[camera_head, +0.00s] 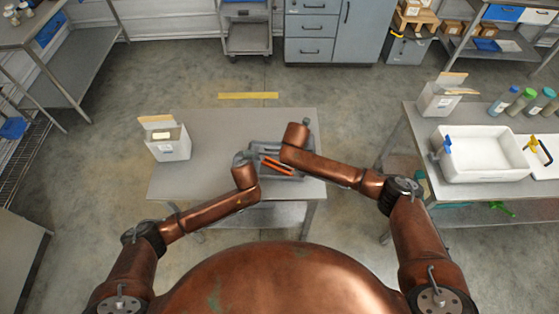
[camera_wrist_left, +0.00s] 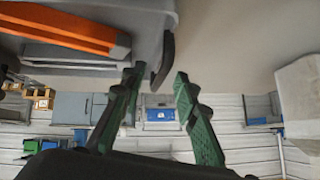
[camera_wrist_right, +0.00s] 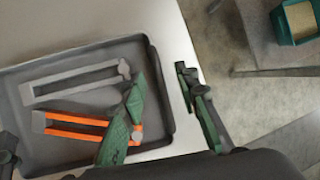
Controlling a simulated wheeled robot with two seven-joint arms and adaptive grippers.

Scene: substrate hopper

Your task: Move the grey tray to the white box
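The grey tray (camera_head: 264,144) lies on the middle table with an orange tool (camera_head: 276,166) and a grey tool (camera_wrist_right: 75,80) in it. My left gripper (camera_head: 243,157) is at the tray's left end. In the left wrist view its fingers (camera_wrist_left: 157,82) are apart, with the tray's rim (camera_wrist_left: 165,58) near or between the tips. My right gripper (camera_head: 305,122) is at the tray's right end. In the right wrist view its open fingers (camera_wrist_right: 160,85) straddle the tray's rim (camera_wrist_right: 161,100), one inside and one outside. A white box (camera_head: 169,149) stands at the table's left side.
Another white box (camera_head: 437,99) stands on the right table, with bottles (camera_head: 524,101) and a white tub (camera_head: 484,154). The middle table (camera_head: 212,127) is clear between the left white box and the tray. A yellow floor strip (camera_head: 248,95) lies behind it.

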